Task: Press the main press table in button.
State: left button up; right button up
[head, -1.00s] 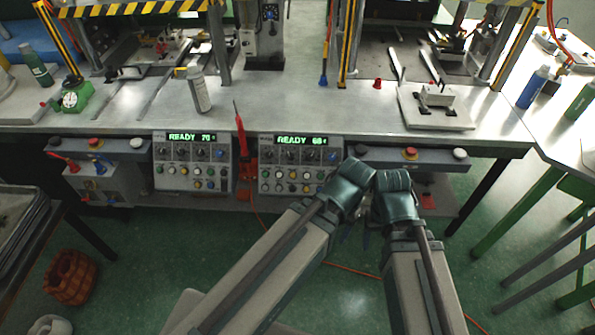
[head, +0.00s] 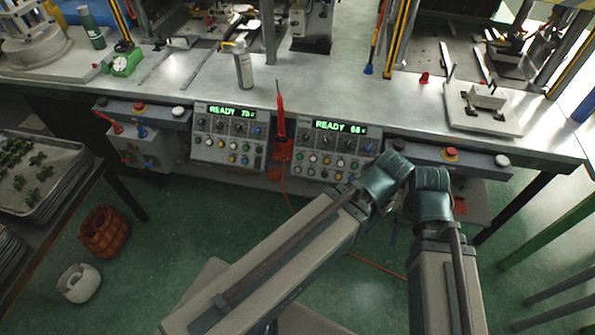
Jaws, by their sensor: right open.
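Two control panels hang at the bench front: the left panel (head: 229,137) reads READY 70 and the right panel (head: 325,150) reads READY 68. Each has knobs above rows of coloured buttons. The button labels are too small to read, so I cannot tell which is the table in button. My left arm's wrist (head: 382,180) is at the right panel's lower right edge in the picture. My right wrist (head: 432,194) is beside it. My right gripper (head: 393,225) is mostly hidden by the wrists, open, apart from the buttons. My left gripper's fingers are hidden.
A red emergency button (head: 451,154) and a white button (head: 502,160) sit on the bar right of the panels. A similar bar (head: 150,111) is on the left. A red tool (head: 280,118) stands between the panels. A bottle (head: 243,66) stands on the metal bench (head: 200,85).

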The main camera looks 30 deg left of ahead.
pick_arm(q)
grip_shut()
dwell(1.4)
